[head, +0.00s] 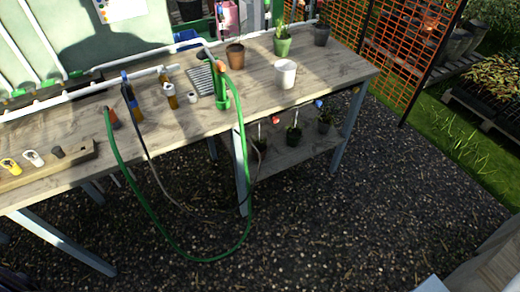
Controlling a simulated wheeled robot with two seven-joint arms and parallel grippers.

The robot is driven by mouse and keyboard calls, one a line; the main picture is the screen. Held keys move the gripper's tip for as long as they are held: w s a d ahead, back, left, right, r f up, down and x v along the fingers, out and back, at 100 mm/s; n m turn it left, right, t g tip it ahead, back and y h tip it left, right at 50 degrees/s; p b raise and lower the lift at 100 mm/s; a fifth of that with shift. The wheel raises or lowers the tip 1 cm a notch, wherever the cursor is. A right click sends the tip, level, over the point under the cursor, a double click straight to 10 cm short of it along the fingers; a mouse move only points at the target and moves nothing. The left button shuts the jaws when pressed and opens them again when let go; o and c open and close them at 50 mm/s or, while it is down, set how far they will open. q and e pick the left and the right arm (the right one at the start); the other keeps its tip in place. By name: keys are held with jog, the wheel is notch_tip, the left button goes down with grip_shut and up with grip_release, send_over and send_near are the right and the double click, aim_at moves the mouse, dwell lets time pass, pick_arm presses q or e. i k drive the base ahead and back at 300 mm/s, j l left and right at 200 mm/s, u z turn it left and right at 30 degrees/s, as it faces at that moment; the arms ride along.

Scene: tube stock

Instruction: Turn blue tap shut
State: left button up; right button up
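A small blue piece (125,77) stands at the white pipe along the back of the workbench, with a dark hose hanging from near it. Neither my left nor my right gripper is in view.
The wooden workbench (340,80) carries a white pot (285,74), a brown pot (235,56) and potted plants. A green hose (150,212) loops down over its front. A lower shelf (280,158) holds small plants. The gravel (320,230) in front is clear.

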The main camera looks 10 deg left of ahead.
aim_at(125, 77)
jog(key=u, duration=1.3)
